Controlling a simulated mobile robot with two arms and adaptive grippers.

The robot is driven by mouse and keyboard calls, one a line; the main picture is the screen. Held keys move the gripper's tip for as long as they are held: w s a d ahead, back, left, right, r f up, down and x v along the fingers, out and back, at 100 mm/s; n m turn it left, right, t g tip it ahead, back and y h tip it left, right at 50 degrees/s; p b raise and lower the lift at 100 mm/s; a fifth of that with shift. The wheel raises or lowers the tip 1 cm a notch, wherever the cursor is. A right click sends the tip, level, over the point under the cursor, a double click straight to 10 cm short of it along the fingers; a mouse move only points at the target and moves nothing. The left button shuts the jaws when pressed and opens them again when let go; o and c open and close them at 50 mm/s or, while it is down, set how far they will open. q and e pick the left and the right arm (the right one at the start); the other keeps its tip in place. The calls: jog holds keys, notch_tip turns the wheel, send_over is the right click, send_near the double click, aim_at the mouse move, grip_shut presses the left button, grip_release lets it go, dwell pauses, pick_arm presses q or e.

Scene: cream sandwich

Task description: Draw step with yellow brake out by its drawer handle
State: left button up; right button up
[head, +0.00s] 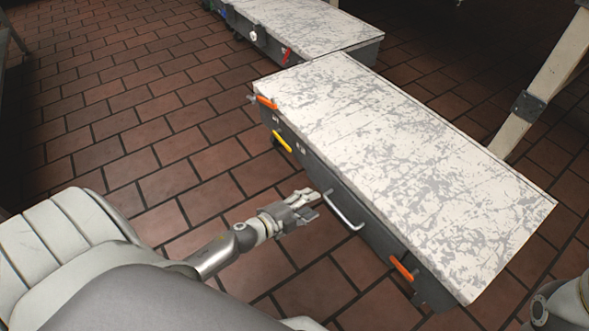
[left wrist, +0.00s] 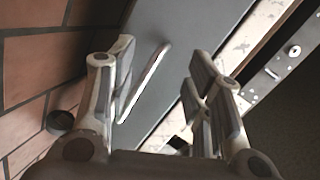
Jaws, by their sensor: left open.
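The step (head: 400,150) is a long grey box with a scuffed white top, standing on the floor. Its yellow brake (head: 282,141) is on the left part of its front side. A silver bar handle (head: 343,211) sticks out from the middle of that side. My left gripper (head: 310,204) is open and empty, just left of the handle in the head view. In the left wrist view, the handle (left wrist: 146,82) shows between the open fingers (left wrist: 158,95), against the grey side (left wrist: 180,50). I cannot tell whether a finger touches it. My right gripper is not in view.
Orange levers sit at the left end (head: 266,102) and right end (head: 401,268) of the same side. A second white-topped step (head: 310,28) with a red lever (head: 287,55) stands behind. A wooden leg (head: 548,75) is at right. Brick floor (head: 150,130) at left is clear.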

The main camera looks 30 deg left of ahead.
pick_arm(q)
jog(key=v, duration=0.6)
dwell(0.4)
